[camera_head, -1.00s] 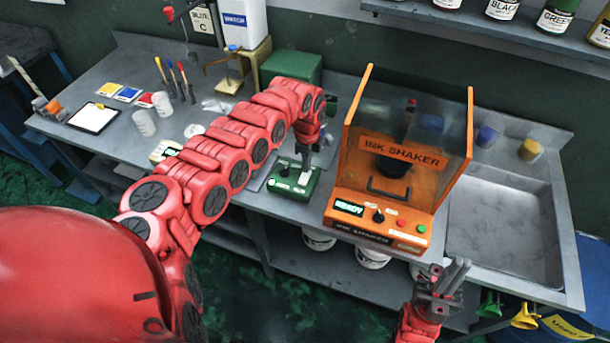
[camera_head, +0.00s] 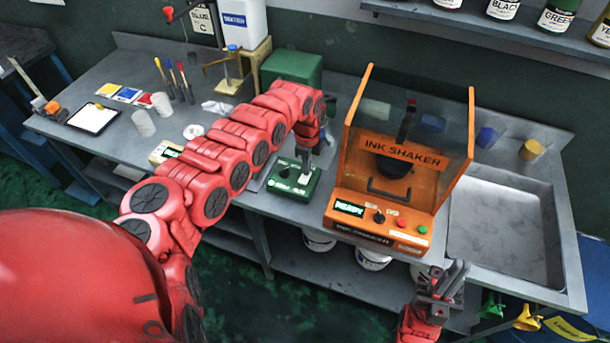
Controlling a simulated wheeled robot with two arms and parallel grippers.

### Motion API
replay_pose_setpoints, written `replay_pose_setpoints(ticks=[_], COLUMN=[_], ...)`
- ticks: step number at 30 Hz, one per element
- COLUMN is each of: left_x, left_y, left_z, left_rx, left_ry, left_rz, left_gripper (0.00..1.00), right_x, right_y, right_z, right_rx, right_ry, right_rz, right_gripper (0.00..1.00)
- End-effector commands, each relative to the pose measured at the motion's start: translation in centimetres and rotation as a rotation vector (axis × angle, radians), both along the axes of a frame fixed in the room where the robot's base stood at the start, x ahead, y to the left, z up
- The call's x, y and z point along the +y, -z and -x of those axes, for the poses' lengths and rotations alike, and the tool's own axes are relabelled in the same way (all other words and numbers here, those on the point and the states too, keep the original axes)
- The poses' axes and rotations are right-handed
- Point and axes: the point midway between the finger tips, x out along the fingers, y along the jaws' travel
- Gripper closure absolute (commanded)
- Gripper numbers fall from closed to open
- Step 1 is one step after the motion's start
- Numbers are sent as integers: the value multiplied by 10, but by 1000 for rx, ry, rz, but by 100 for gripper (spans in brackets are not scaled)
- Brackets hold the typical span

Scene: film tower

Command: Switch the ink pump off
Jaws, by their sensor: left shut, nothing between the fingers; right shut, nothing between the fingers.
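A low green unit (camera_head: 290,187) with a black knob and pale marks on its top sits near the front edge of the bench; it looks like the ink pump's control, but I cannot read its label. My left gripper (camera_head: 305,175) points down at the right part of its top, shut and empty. The fingertips are at or just above the surface; I cannot tell whether they touch, and they hide what lies beneath. My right gripper (camera_head: 456,272) is shut and empty, low in front of the sink.
The orange ink shaker (camera_head: 430,216) stands close to the right of the green unit, its display lit. A larger green box (camera_head: 292,67) is behind my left arm. A sink (camera_head: 505,225) is at the right. White buckets (camera_head: 372,258) stand under the bench.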

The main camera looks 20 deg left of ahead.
Motion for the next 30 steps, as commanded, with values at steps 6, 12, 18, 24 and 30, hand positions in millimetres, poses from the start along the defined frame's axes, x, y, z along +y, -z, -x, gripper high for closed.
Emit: replay_pose_setpoints(ticks=[6,12,18,24,30], left_x=[1,1,1,0,0], left_y=[-21,-39,-56,-69,-68], left_z=[-1,-1,-1,-1,0], left_rx=[-1,-2,-3,-2,-1], left_ry=[0,-2,-1,0,0], left_rz=[-1,-2,-1,-1,0], left_gripper=[100,100,100,100,100], right_x=[0,0,0,0,0], right_y=[-16,-28,-39,-47,-46], right_z=[0,0,0,0,0], right_rx=[0,0,0,0,0], right_ry=[0,0,0,0,0], right_rz=[0,0,0,0,0], right_gripper=[100,100,100,100,100])
